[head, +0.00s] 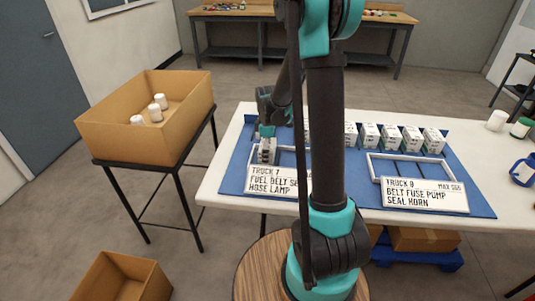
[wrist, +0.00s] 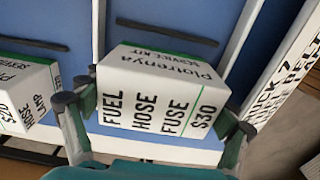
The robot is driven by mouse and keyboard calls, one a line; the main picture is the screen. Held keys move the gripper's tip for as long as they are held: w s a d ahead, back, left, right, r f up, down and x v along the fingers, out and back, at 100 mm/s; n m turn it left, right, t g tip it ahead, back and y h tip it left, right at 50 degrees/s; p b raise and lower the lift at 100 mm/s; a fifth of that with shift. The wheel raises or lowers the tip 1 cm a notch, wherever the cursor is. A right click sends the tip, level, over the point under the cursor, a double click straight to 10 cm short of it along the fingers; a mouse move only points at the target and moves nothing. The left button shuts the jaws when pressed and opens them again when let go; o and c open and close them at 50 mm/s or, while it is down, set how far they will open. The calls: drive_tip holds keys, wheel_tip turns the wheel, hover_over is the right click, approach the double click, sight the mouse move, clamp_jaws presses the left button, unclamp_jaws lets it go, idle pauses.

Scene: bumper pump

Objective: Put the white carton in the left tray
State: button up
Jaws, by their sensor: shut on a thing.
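My gripper (head: 267,132) is at the left end of the table, above the left tray. It is shut on a white carton (wrist: 160,95) marked FUEL HOSE FUSE $30, with one finger at each side. The carton also shows small under the gripper in the head view (head: 265,154). The left tray is a white rim (head: 284,148) behind the TRUCK 7 sign (head: 276,182); my arm hides its right part. In the wrist view the carton is over the tray's blue floor, between white rims (wrist: 243,45). Whether it touches the floor, I cannot tell.
Several white cartons (head: 411,138) stand in a row at the back of the blue mat (head: 482,205). The right tray (head: 374,167), behind the TRUCK 8 sign (head: 424,195), looks empty. A cardboard box (head: 120,148) with white bottles stands at left. A mug (head: 524,171) is at right.

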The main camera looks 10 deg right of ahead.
drive_tip(key=shift+f, duration=0.1)
drive_tip(key=o, duration=1.3)
wheel_tip(320, 180, up, 12)
drive_tip(key=shift+s, duration=0.1)
drive_tip(key=shift+s+d, duration=0.1)
drive_tip(key=shift+s, duration=0.2)
drive_tip(key=s+m, duration=0.2)
drive_tip(key=s, duration=0.1)
drive_tip(key=s+d+f+m+t, duration=0.1)
drive_tip(key=s+m, duration=0.1)
drive_tip(key=s, duration=0.1)
drive_tip(key=s+d+f+m+t, duration=0.1)
drive_tip(key=s+m, duration=0.1)
drive_tip(key=s, duration=0.2)
drive_tip(key=shift+d+f+m, duration=0.15)
drive_tip(key=shift+m, duration=0.25)
drive_tip(key=s+f+m, duration=0.1)
drive_tip(key=s+m, duration=0.1)
drive_tip(key=s, duration=0.1)
drive_tip(key=s+d+f+m+t, duration=0.1)
drive_tip(key=s+f+m, duration=0.1)
drive_tip(key=s+m, duration=0.1)
drive_tip(key=s+f+m+t, duration=0.1)
drive_tip(key=s+f+m, duration=0.1)
drive_tip(key=s, duration=0.3)
drive_tip(key=shift+s+d+f+m, duration=0.15)
drive_tip(key=shift+d+m, duration=0.15)
